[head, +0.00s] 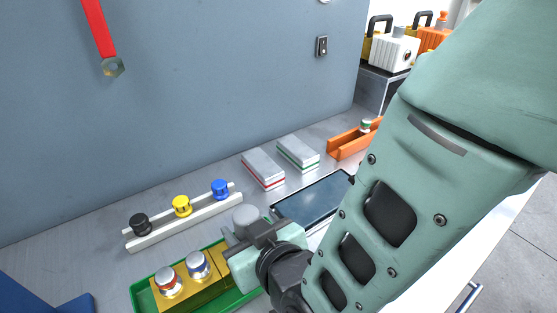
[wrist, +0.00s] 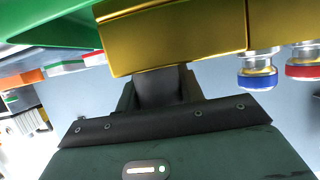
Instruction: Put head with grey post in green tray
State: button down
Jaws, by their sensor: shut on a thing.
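My gripper (head: 246,240) is shut on the head with the grey post, low over the right part of the green tray (head: 143,296). A grey rounded top (head: 245,216) shows just behind the gripper in the head view.
The other gold block in the tray bears a red-banded post (head: 167,281) and a blue-banded post (head: 198,265). A white rack (head: 185,222) with black, yellow and blue knobs stands behind. Two grey boxes (head: 263,168), a dark panel (head: 312,196) and an orange tray (head: 350,143) lie further right.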

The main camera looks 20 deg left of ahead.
dwell(0.3)
jog(key=shift+f, duration=0.1)
jog(key=c, duration=0.9)
grip_release()
jog(key=shift+s+d, duration=0.1)
jog(key=p+v, duration=1.2)
jog(key=p, duration=0.1)
